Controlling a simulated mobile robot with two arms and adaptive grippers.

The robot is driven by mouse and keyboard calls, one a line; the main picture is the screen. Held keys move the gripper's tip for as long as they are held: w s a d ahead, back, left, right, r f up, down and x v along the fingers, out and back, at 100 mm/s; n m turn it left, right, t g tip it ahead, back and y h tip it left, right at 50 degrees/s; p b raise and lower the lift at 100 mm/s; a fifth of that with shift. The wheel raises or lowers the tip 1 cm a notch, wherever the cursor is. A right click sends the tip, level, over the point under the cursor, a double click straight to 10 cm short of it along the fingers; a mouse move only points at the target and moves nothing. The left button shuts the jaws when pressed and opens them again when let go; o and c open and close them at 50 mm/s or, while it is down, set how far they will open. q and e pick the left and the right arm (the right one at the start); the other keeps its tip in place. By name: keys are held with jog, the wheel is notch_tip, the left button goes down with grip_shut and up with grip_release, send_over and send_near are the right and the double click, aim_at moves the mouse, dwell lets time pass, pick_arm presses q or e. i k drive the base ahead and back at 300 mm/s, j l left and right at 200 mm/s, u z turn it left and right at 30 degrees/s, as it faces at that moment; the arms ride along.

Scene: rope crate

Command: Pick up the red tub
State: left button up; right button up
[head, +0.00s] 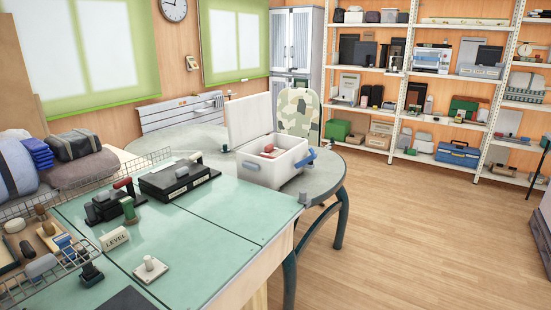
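A white crate (256,174) with its lid (250,105) raised open stands on the round grey table (325,181). Small reddish things (268,150) show inside the crate, partly hidden by its walls. I cannot tell whether one of them is the red tub. Blue pieces show on the crate's right side (307,158) and front. Neither of my grippers is in view.
A green-topped bench (205,235) in front holds stamps, a black case (177,180) and a LEVEL block (115,238). A wire basket (40,275) with tools is at left. Stocked shelves (398,75) line the back. The wooden floor (410,240) at right is clear.

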aim_at(270, 153)
jog(key=i+j, duration=0.2)
jog(key=i, duration=0.2)
jog(key=i+j+z, duration=0.1)
jog(key=i+j, duration=0.15)
jog(key=i, duration=0.15)
jog(key=z, duration=0.35)
jog(key=i+l+z, duration=0.15)
jog(key=z, duration=0.2)
jog(key=i+l+z, duration=0.15)
jog(key=z, duration=0.25)
jog(key=i+z, duration=0.35)
jog(key=i+l, duration=0.1)
jog(key=i, duration=3.75)
jog(key=i+u, duration=0.1)
jog(key=u, duration=0.3)
jog(key=i+u, duration=0.15)
jog(key=u, duration=0.3)
jog(key=i+l+u, duration=0.1)
jog(key=u, duration=0.3)
jog(key=i+l+u, duration=0.1)
jog(key=u, duration=0.3)
